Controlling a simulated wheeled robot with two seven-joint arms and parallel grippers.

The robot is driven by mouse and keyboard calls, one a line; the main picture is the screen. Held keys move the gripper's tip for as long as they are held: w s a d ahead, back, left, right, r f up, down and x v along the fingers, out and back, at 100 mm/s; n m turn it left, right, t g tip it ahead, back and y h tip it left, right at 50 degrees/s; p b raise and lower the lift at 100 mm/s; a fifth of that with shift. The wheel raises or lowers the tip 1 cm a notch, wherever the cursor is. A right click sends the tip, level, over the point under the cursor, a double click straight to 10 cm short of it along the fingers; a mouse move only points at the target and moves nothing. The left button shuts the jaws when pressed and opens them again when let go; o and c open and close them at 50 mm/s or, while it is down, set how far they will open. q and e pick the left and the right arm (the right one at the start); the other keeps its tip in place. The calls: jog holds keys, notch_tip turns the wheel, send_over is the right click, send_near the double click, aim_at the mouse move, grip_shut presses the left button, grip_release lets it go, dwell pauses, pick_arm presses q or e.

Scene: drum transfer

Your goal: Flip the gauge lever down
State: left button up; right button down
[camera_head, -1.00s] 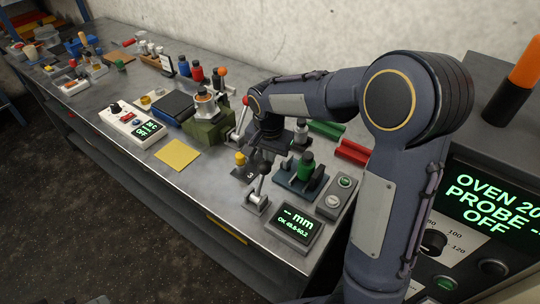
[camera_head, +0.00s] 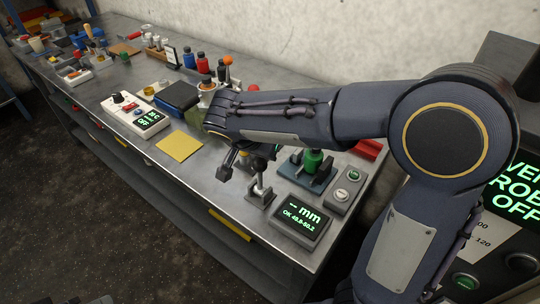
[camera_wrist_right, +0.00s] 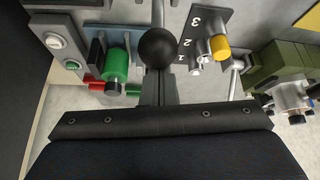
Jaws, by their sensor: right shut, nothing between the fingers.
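The gauge display (camera_head: 302,217) with green "mm" text stands near the table's front edge. Beside it, the steel gauge lever (camera_head: 259,187) rises roughly upright from its small base; its upper end is partly hidden by my arm in the head view. In the right wrist view, a black ball knob (camera_wrist_right: 157,47) on a steel rod lies just beyond my fingertips; I cannot tell whether they touch. My left gripper is not in view.
A green-topped fixture (camera_head: 313,160) and a two-button box (camera_head: 346,190) stand right of the lever. A numbered block with a yellow knob (camera_wrist_right: 219,46) is close by in the wrist view. A yellow sheet (camera_head: 180,146) lies on open table to the left.

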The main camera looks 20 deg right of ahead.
aim_at(254, 165)
jog(key=a+h+b, duration=0.1)
jog(key=b, duration=0.1)
jog(key=s+a+t+h+b, duration=0.2)
jog(key=a+b, duration=0.1)
jog(key=shift+s+f+b, duration=0.1)
jog(key=shift+f+b, duration=0.25)
jog(key=shift+f, duration=0.05)
jog(key=shift+s+a+h+b, duration=0.35)
jog(key=shift+a+b, duration=0.25)
jog(key=shift+b, duration=0.2)
jog(key=shift+s+a, duration=0.1)
jog(key=s+a+r+p, duration=0.1)
jog(key=a+r, duration=0.3)
jog(key=r, duration=0.4)
jog(key=shift+s+r, duration=0.15)
jog(key=shift+s, duration=0.45)
